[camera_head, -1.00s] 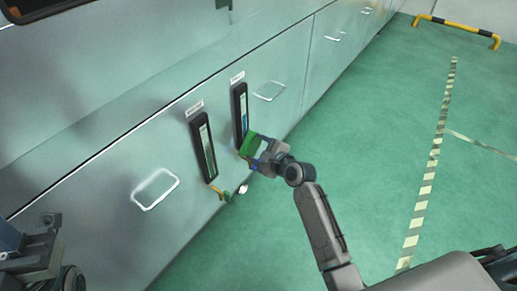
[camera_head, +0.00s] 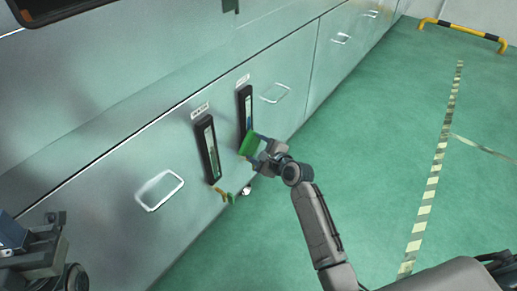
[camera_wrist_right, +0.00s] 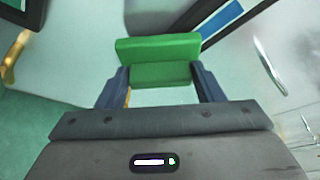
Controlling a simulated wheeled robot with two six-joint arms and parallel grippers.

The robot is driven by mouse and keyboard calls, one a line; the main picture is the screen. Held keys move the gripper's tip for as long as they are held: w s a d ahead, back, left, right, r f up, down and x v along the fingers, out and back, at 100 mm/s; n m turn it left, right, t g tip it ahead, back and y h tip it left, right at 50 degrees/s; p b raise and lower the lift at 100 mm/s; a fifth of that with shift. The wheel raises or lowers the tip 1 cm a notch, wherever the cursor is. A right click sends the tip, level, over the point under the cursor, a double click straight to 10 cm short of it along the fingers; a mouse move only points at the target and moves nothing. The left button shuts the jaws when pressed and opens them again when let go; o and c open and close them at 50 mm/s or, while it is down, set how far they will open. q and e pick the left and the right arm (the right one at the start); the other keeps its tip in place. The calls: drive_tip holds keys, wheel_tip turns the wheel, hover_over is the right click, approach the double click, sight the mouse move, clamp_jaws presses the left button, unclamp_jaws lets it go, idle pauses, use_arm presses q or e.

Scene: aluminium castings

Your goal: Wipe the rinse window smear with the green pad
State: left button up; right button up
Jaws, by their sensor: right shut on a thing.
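My right gripper (camera_head: 262,153) is shut on the green pad (camera_head: 250,142). In the right wrist view the pad (camera_wrist_right: 160,58) sits between the two blue fingers of the gripper (camera_wrist_right: 162,85). In the head view, the pad overlaps the lower end of the right one of two dark-framed upright windows (camera_head: 246,115). I cannot tell whether it touches. The left window (camera_head: 209,148) is uncovered. Small labels above both are too blurred to read, and no smear can be made out. My left gripper (camera_head: 40,247) is partly visible at the left edge; its jaws are unclear.
The windows are set in a long pale cabinet front with pull handles (camera_head: 160,190). The green floor to the right is open, with a striped line (camera_head: 432,180) and a yellow-black barrier (camera_head: 460,33).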

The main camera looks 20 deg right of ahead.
drive_tip(key=shift+w+d, duration=0.1)
drive_tip(key=w+d+p, duration=0.1)
drive_tip(key=p, duration=0.2)
drive_tip(key=shift+r, duration=0.2)
drive_tip(key=shift+s+a+p, duration=0.4)
drive_tip(key=shift+a+p, duration=0.2)
drive_tip(key=shift+a+f, duration=0.1)
drive_tip(key=shift+a, duration=0.05)
drive_tip(key=shift+s, duration=0.1)
drive_tip(key=shift+s+d+p, duration=0.35)
drive_tip(key=shift+s+d, duration=0.05)
drive_tip(key=shift+s, duration=0.25)
drive_tip(key=shift+s+d+f+p, duration=0.1)
drive_tip(key=shift+s+d+p, duration=0.35)
drive_tip(key=shift+s+d, duration=1.1)
